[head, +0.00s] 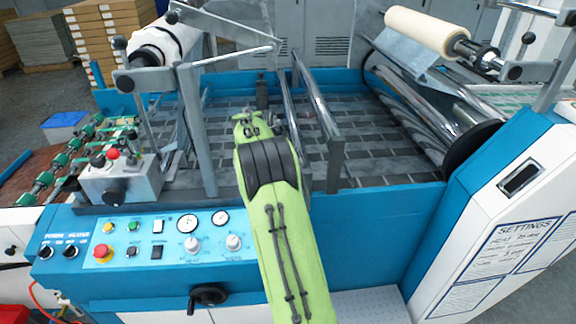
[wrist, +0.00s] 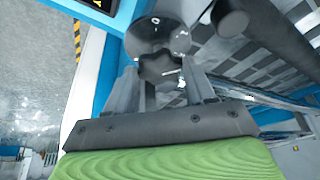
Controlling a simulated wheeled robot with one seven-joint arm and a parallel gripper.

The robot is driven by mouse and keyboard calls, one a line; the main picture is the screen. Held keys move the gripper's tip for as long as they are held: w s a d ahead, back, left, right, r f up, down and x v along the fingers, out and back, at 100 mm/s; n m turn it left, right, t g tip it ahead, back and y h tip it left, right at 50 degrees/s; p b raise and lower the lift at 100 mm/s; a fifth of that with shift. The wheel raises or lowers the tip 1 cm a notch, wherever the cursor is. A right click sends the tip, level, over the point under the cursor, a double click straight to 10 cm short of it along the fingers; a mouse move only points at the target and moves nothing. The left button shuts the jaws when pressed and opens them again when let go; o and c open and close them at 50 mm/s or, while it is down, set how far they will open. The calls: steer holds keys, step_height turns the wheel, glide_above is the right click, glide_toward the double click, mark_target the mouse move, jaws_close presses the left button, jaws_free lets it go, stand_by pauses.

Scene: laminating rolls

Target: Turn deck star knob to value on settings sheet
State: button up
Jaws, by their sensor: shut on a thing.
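The dark star knob (wrist: 157,70) is in the wrist view, in front of a round grey dial plate (wrist: 160,36) with small pale marks. My gripper (wrist: 160,64) has one finger on each side of the knob and is shut on it. The marks are too small to read surely. In the head view my green arm reaches over the machine's front panel to the deck, and it hides the knob and fingers. The settings sheet (head: 518,246) is on the white sloped panel at right. Its heading and a heat line show, but the smaller writing is hard to read.
A grey upright frame (head: 196,130) stands left of my arm, and chrome bars (head: 318,110) stand right of it. A dark cylinder (wrist: 231,17) is close to the knob's right in the wrist view. The front panel (head: 150,240) holds several knobs and buttons.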

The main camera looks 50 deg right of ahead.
steer(key=m+p, duration=0.1)
steer(key=p, duration=0.1)
steer(key=m+g+p, duration=0.1)
steer(key=m+p, duration=0.1)
steer(key=m+g+p, duration=0.1)
steer(key=m+p, duration=0.1)
steer(key=shift+w+r+y+p, duration=0.2)
steer(key=shift+r+y+p, duration=0.05)
steer(key=shift+y+p, duration=0.1)
steer(key=m+p, duration=0.2)
steer(key=p, duration=0.1)
steer(key=shift+w+d+m+g+y, duration=0.1)
steer(key=shift+m+g+y, duration=0.15)
steer(key=shift+m+g, duration=0.15)
steer(key=shift+f+m+p, duration=0.15)
steer(key=shift+m+p, duration=0.15)
steer(key=shift+p, duration=0.25)
steer(key=shift+f, duration=0.1)
steer(key=o, duration=1)
steer(key=p+v, duration=0.1)
steer(key=v, duration=0.6)
steer(key=shift+w+r, duration=0.15)
steer(key=shift+r, duration=0.1)
